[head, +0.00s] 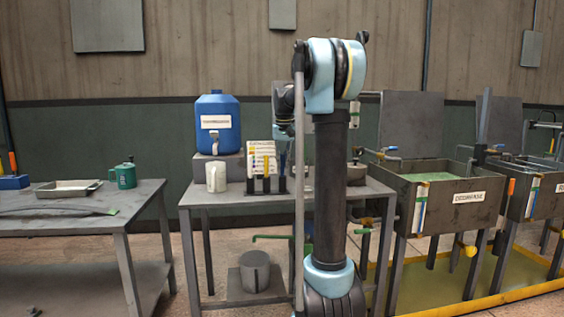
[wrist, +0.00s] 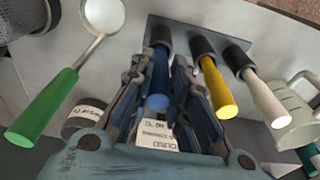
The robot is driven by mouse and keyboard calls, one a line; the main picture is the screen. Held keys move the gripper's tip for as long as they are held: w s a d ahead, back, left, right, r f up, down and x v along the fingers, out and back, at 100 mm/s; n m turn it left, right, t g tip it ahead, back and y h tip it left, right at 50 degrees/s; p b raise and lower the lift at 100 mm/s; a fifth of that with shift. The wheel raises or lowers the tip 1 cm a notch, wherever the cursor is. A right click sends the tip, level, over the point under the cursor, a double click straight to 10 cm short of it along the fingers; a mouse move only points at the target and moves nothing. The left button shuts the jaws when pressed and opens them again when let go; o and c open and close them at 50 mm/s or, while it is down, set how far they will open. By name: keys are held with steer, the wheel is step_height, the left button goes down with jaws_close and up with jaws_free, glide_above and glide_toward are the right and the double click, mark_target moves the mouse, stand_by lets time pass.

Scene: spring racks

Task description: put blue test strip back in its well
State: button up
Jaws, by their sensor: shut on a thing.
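My gripper (wrist: 158,92) is shut on the blue test strip (wrist: 158,102), which shows between the fingers in the wrist view. The strip's far end lines up with the mouth of the black left well (wrist: 159,37); I cannot tell how deep it sits. Beside it, the yellow strip (wrist: 218,90) stands in the middle well (wrist: 202,46) and the white strip (wrist: 267,99) in the right well (wrist: 237,57). In the head view, the rack is on the middle table, with the yellow strip (head: 266,166) visible; my arm partly hides the gripper end.
A green-handled ladle (wrist: 45,107) lies left of the wells in the wrist view, and a clear beaker (wrist: 291,104) stands right. A degrease tank (head: 455,210) stands right.

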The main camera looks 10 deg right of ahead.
steer(key=shift+f, duration=0.1)
steer(key=o, duration=0.9)
steer(key=shift+c, duration=0.2)
step_height(320, 180, up, 12)
steer(key=s, duration=0.1)
steer(key=shift+s, duration=0.2)
steer(key=shift+f, duration=0.15)
